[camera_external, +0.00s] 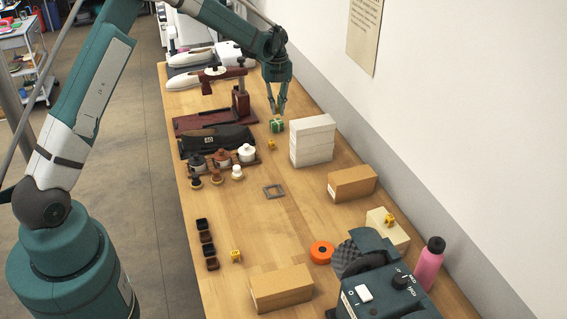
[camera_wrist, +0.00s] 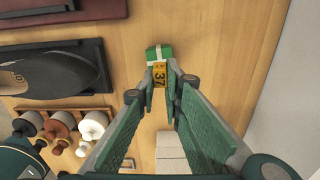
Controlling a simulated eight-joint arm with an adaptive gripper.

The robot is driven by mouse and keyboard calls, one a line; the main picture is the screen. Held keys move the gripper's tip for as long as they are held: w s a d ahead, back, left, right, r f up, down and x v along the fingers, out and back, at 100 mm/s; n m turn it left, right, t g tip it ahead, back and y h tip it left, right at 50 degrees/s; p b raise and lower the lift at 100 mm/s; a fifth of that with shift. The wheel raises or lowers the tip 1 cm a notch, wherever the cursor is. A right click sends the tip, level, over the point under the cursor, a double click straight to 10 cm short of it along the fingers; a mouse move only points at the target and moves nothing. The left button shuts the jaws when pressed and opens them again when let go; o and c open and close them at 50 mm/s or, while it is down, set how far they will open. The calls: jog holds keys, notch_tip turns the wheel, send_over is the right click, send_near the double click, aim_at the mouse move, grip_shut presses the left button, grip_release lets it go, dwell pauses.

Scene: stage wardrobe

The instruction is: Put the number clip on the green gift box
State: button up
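The green gift box (camera_external: 277,126) with a pale ribbon stands on the table near the far end. It also shows in the wrist view (camera_wrist: 153,53). My gripper (camera_external: 278,111) points down just above it. In the wrist view my gripper (camera_wrist: 161,78) has its fingertips on both sides of a yellow number clip (camera_wrist: 160,76) marked 37 and appears shut on it. The clip overlaps the near side of the box in that view; whether they touch cannot be told. Other yellow clips are on the table (camera_external: 271,144), at the near left (camera_external: 236,256) and on a pale box (camera_external: 389,219).
A white box stack (camera_external: 312,140) stands close on the right. A black case (camera_external: 216,141) and a rack of knobs (camera_external: 222,161) are on the left. A brown box (camera_external: 352,183), an orange ring (camera_external: 321,252) and a pink bottle (camera_external: 429,264) are nearer.

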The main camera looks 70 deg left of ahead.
aim_at(277, 109)
jog(key=shift+f, duration=1.85)
jog(key=shift+f, duration=0.2)
jog(key=o, duration=0.7)
jog(key=shift+c, duration=0.2)
jog(key=shift+r, duration=0.25)
notch_tip(277, 109, up, 12)
jog(key=shift+f, duration=0.1)
